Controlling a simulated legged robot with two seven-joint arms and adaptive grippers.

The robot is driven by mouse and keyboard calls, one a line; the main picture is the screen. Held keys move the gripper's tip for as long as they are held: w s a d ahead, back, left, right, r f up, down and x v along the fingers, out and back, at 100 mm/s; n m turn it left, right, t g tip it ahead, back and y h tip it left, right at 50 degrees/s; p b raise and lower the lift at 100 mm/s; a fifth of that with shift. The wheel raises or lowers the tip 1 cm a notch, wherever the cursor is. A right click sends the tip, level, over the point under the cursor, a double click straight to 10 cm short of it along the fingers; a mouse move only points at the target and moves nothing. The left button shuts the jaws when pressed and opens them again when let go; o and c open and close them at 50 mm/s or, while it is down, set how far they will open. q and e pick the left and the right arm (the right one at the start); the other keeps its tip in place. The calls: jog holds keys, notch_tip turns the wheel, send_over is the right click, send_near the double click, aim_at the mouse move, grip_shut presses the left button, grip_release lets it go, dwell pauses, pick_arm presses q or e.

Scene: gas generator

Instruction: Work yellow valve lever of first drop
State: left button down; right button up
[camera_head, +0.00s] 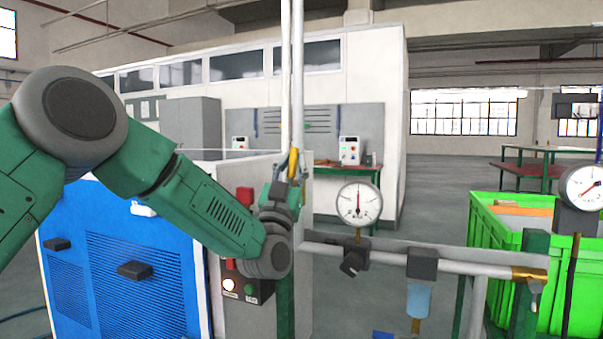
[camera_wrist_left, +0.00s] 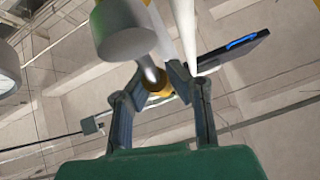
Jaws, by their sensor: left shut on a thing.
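The yellow valve lever (camera_head: 293,160) shows as a small upright yellow piece beside the vertical white pipes (camera_head: 298,75) in the head view. My left gripper (camera_head: 289,178) reaches it from the lower left, and its fingers are shut on the lever. In the left wrist view the fingertips of my left gripper (camera_wrist_left: 163,82) close around a yellow part of the lever (camera_wrist_left: 158,92) next to a grey metal rod. The fingers hide part of the lever. My right gripper is not in view.
A round gauge (camera_head: 359,202) stands on the horizontal pipe (camera_head: 450,262) just right of the gripper. A blue-and-white generator cabinet (camera_head: 110,265) stands below my left arm. A green crate (camera_head: 482,240) and a second gauge (camera_head: 585,187) are at the right.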

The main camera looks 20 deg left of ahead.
pick_arm(q)
jog(key=shift+a+r+n+g+y, duration=0.15)
jog(key=shift+a+n+y, duration=0.15)
jog(key=shift+n+y, duration=0.65)
jog(key=shift+a+r+n+g+y, duration=0.15)
jog(key=shift+a+n+y, duration=0.15)
jog(key=shift+n+y, duration=0.6)
jog(key=shift+y, duration=0.25)
jog(key=c, duration=1.5)
grip_release()
jog(key=shift+f, duration=0.2)
jog(key=shift+s+f, duration=0.15)
jog(key=shift+f, duration=0.05)
jog(key=v, duration=1.1)
jog(key=shift+s+a+f, duration=0.1)
jog(key=shift+s, duration=0.1)
